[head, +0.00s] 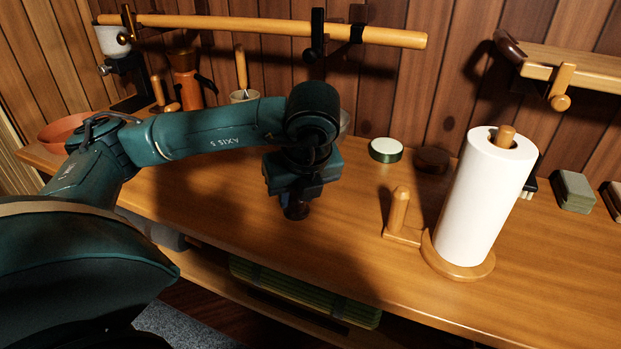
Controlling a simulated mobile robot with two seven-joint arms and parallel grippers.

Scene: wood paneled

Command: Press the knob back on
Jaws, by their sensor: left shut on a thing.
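My left gripper (296,202) points down just above the wooden counter (350,245), left of the paper towel stand. It is shut on a small dark reddish-brown thing (296,211), which may be the knob. The thing is low, close to or touching the counter; its shape is mostly hidden by the gripper and shadow. I cannot tell which part the knob belongs on. My right gripper is not in view.
A white paper towel roll (485,195) stands right of my gripper, with a short wooden post (399,212) beside it. A green jar with a pale lid (386,149) and a dark round thing (432,159) sit behind. A wooden rail (270,28) crosses the wall above.

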